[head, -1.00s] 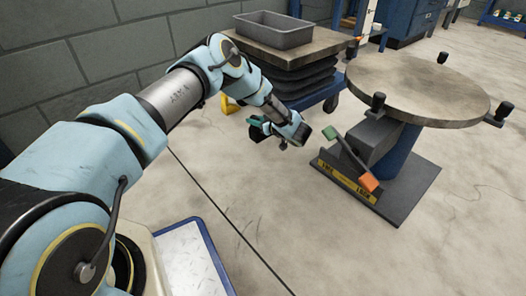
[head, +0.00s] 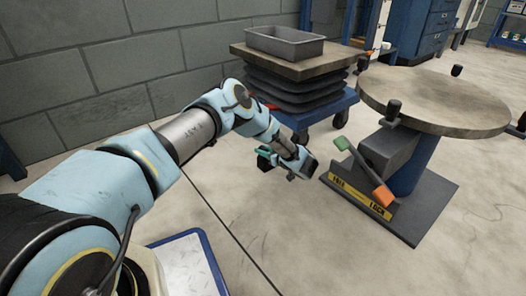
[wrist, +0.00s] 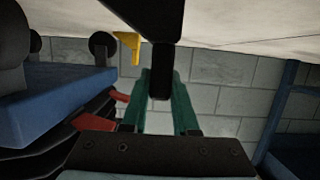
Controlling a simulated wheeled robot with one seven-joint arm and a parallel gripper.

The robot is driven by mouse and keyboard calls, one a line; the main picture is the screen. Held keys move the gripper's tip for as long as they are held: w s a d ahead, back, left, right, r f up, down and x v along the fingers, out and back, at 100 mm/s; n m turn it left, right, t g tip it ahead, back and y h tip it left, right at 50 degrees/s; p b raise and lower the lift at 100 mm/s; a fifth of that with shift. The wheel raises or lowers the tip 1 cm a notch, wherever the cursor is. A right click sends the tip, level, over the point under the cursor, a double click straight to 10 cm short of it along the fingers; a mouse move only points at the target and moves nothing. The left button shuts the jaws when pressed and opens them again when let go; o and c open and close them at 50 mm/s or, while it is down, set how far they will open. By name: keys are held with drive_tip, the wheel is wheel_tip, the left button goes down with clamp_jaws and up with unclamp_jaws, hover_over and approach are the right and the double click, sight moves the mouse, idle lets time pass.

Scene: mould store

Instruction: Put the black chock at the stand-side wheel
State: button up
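My gripper (head: 265,153) has green fingers and hangs low over the floor, in front of the lift trolley (head: 345,103). In the wrist view the green fingers (wrist: 160,92) are closed on the narrow part of the black chock (wrist: 150,18). Its wider part reaches toward the top of the picture; in the head view the chock (head: 264,165) is a small dark shape below the fingers. The trolley's stand-side wheel (head: 341,118) stands to the right of my gripper, apart from it. Another wheel (head: 300,137) is nearer my gripper.
A round-topped stand (head: 435,98) with a dark base plate and an orange-ended lever (head: 382,195) is at the right. A grey tray (head: 285,43) sits on the trolley. A yellow piece (wrist: 128,45) shows near a wheel (wrist: 103,45) in the wrist view. Floor in front is clear.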

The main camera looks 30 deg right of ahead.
drive_tip(key=o, duration=0.5)
drive_tip(key=shift+c, duration=0.2)
drive_tip(key=shift+r, duration=0.25)
drive_tip(key=p+v, duration=0.6)
drive_tip(key=v, duration=0.6)
drive_tip(key=shift+a, duration=0.1)
